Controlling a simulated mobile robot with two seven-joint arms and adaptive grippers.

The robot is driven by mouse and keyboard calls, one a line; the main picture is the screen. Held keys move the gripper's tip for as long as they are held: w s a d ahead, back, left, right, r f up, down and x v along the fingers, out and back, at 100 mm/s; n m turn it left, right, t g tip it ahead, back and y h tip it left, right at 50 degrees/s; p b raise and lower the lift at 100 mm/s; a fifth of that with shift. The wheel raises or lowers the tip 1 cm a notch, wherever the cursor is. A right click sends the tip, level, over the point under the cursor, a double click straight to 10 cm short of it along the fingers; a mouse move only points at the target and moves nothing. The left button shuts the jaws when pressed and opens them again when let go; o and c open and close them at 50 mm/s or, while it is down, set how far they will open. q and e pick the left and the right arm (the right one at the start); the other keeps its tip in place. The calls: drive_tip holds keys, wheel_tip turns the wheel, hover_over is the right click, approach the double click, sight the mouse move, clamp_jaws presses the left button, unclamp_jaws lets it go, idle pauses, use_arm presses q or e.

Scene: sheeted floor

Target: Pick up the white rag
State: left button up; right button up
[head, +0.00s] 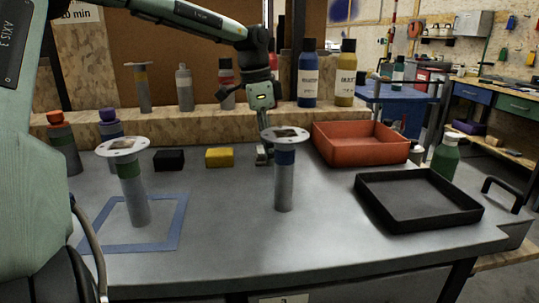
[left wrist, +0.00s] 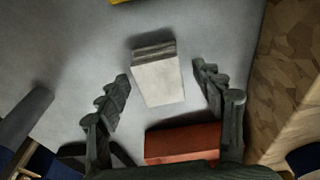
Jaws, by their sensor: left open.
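The white rag (left wrist: 160,82) looks like a small folded block, pale on top with grey layered edges on one side. It lies on the grey table. In the head view the white rag (head: 262,158) is small and partly hidden behind my left gripper and a grey post. My left gripper (head: 264,148) points down right at it. In the left wrist view the open fingers of my left gripper (left wrist: 161,72) stand on either side of the rag, with a gap at each side. My right gripper is not in view.
A yellow block (head: 219,157) and a black block (head: 168,160) lie left of the rag. A flanged grey post (head: 284,187) stands in front. A wooden ledge (head: 205,116) runs behind.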

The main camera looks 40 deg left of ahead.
use_arm(q)
drive_tip(key=c, duration=1.3)
drive_tip(key=shift+o, duration=0.2)
drive_tip(key=shift+r, duration=0.1)
wheel_tip(320, 180, up, 28)
drive_tip(key=p, duration=0.3)
drive_tip(key=shift+p, duration=0.3)
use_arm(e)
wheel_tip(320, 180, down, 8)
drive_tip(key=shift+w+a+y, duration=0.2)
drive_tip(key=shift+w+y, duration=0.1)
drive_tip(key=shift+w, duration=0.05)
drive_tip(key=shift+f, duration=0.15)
